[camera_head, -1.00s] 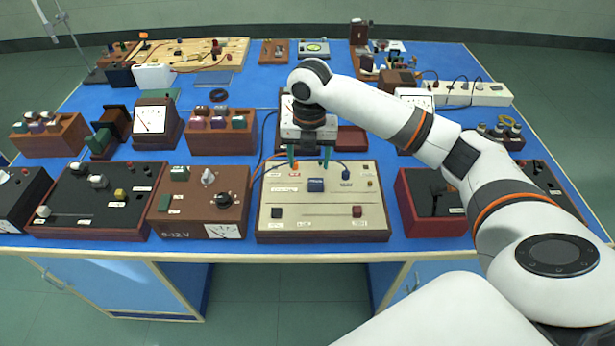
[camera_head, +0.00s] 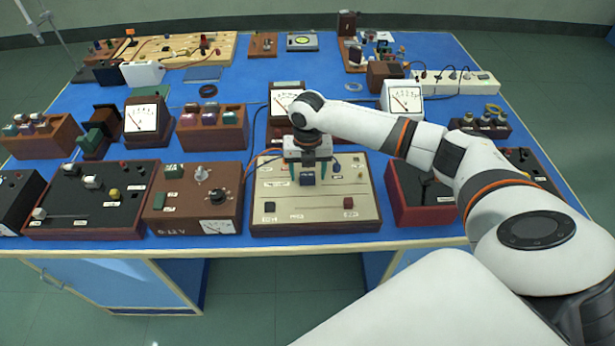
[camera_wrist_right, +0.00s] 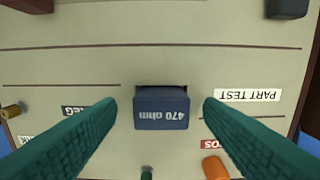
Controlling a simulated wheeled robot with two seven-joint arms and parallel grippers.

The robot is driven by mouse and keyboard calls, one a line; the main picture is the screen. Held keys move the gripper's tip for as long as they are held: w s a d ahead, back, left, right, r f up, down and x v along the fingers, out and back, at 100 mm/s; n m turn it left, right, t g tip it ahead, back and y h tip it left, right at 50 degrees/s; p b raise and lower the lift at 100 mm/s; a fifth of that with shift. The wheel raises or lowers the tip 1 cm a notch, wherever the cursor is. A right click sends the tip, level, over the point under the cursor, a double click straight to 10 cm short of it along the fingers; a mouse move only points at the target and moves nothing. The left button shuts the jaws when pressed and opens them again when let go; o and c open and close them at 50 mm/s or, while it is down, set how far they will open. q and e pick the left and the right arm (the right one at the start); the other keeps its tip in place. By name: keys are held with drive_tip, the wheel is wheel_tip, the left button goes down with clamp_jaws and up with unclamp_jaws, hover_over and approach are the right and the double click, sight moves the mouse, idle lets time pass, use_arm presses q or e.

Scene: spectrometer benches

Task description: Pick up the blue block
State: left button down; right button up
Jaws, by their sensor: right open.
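The blue block (camera_head: 307,178) sits on the cream panel of a wooden-framed board (camera_head: 315,205) at the front middle of the bench. In the right wrist view the block (camera_wrist_right: 161,108) carries the upside-down label "470 ohm". My right gripper (camera_head: 307,172) is just above the block, pointing down, with a finger on each side. In the right wrist view its green fingers (camera_wrist_right: 160,115) are open, with a gap between each finger and the block. My left gripper is not in view.
An orange part (camera_wrist_right: 215,167) is close to one finger. A brown power box (camera_head: 195,208) stands left, a red box (camera_head: 420,207) right, and a meter (camera_head: 284,103) behind.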

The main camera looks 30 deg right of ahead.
sight(307, 174)
drive_tip(key=shift+f, duration=0.55)
drive_tip(key=c, duration=1.1)
drive_tip(key=shift+w+r+p, duration=0.1)
drive_tip(key=shift+r+p, duration=1.75)
drive_tip(key=shift+r, duration=4.75)
